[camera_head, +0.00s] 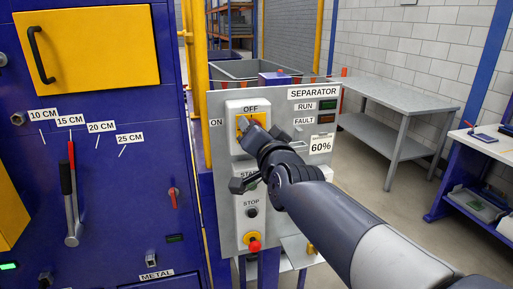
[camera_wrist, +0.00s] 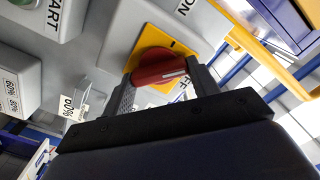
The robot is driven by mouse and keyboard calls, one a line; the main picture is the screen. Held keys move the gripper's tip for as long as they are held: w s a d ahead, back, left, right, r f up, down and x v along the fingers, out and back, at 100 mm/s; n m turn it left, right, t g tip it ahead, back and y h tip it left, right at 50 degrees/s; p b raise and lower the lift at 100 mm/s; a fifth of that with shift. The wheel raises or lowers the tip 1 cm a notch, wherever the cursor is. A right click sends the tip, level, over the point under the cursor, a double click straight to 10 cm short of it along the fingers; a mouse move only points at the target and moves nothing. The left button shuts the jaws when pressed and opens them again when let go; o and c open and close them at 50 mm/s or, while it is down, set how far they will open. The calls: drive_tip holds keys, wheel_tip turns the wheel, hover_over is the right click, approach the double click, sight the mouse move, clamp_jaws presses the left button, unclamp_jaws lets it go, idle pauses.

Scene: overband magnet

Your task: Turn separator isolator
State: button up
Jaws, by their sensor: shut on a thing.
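The separator isolator is a red rotary handle (camera_wrist: 158,68) on a yellow plate (camera_wrist: 146,39), shown in the wrist view. My gripper (camera_wrist: 166,84) is shut on the red handle, with one finger at each side of it. The white mark on the handle faces right in the wrist view, nearer the partly hidden OFF label; its exact angle is hard to tell. In the head view my gripper (camera_head: 247,127) covers the handle, and only part of the yellow plate (camera_head: 258,117) shows. The OFF label (camera_head: 250,108) is above it and the ON label (camera_head: 215,123) is to its left.
The grey separator panel (camera_head: 292,118) carries RUN and FAULT lamps, a 60% label, START and STOP buttons and a red emergency button (camera_head: 254,246) below. A blue cabinet (camera_head: 110,200) with levers stands close on the left. A grey table (camera_head: 410,102) stands behind right.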

drive_tip(key=m+b, duration=0.3)
drive_tip(key=m, duration=0.6)
drive_tip(key=shift+f, duration=0.15)
drive_tip(key=shift+m, duration=0.3)
idle(0.3)
drive_tip(key=o, duration=1)
drive_tip(key=shift+p+v, duration=1.7)
drive_tip(key=shift+v, duration=3.75)
drive_tip(key=shift+w, duration=0.1)
